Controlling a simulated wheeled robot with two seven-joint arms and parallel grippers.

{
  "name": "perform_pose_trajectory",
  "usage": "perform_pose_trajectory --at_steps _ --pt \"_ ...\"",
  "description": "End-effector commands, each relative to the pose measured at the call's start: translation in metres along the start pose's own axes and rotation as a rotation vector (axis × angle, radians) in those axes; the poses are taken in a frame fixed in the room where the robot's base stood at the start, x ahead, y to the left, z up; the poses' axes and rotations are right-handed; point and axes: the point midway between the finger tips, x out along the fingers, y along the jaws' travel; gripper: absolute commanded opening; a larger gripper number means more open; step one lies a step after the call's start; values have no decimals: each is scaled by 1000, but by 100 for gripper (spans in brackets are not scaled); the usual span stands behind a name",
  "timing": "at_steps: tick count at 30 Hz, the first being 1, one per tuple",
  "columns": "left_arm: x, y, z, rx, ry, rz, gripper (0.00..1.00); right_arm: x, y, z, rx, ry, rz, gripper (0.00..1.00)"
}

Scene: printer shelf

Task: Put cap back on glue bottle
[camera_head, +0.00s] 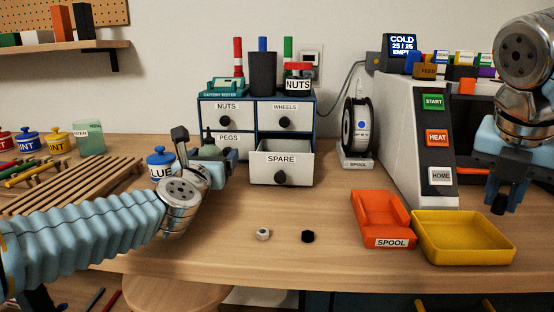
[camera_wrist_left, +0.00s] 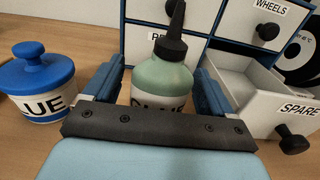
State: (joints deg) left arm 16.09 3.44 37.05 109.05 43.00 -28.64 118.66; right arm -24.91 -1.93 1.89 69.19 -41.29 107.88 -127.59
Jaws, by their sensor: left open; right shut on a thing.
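The glue bottle (camera_wrist_left: 163,80) stands upright with a pale green body and a dark pointed nozzle; its lower label is partly hidden. In the head view only its upper part (camera_head: 209,149) shows behind my left arm. My left gripper (camera_wrist_left: 158,88) is open, with its blue fingers on either side of the bottle; whether they touch it I cannot tell. My right gripper (camera_head: 504,197) is at the far right, in front of the printer and raised above the yellow tray. It is shut on a small black piece (camera_head: 499,205), which looks like the cap.
A blue-lidded jar (camera_head: 160,163) stands left of the bottle. The drawer unit (camera_head: 318,120) is behind, its SPARE drawer (camera_head: 297,170) pulled out. A pale nut (camera_head: 262,234) and black nut (camera_head: 308,236) lie in front. An orange SPOOL tray (camera_head: 392,241) and yellow tray (camera_head: 470,258) are right.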

Motion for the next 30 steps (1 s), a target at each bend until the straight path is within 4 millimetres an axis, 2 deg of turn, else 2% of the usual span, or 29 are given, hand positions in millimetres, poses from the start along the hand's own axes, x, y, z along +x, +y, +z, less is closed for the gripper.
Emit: perform_pose_trajectory --at_steps 3,12,14,24,25,30 --pt "6 0 0 -1 0 0 85 -2 0 1 0 0 0 0" --pt "6 0 0 0 -1 0 85 -2 0 1 0 0 0 0" --pt "6 0 0 0 -1 0 77 -2 0 1 0 0 0 0" --pt "6 0 0 0 0 0 25 -2 0 1 0 0 0 0" --pt "6 0 0 0 -1 0 23 -2 0 1 0 0 0 0" --pt "6 0 0 0 -1 0 23 -2 0 1 0 0 0 0"
